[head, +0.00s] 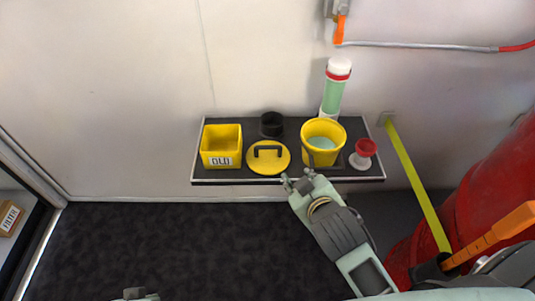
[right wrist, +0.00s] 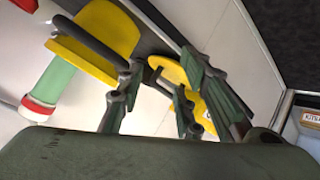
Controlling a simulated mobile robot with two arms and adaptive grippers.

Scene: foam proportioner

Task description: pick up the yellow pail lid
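The yellow pail lid (head: 262,165) is a round disc with a black handle on top. It lies on the black wall shelf between the yellow box and the yellow pail (head: 323,130). My right gripper (head: 298,183) is at the shelf's front edge, just right of and in front of the lid. In the right wrist view its fingers (right wrist: 160,75) are spread, with nothing held. The lid (right wrist: 168,68) shows beyond and between them, partly hidden by the fingers. A small part of my left gripper (head: 135,294) shows at the bottom edge; its fingers are unclear.
The black shelf (head: 230,181) also holds a yellow box (head: 222,152), a black cup (head: 271,124), a green-and-white cylinder (head: 335,92) and a red-and-white piece (head: 364,152). A red tank (head: 490,195) and yellow strap (head: 415,185) stand at right. The dark floor is clear at left.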

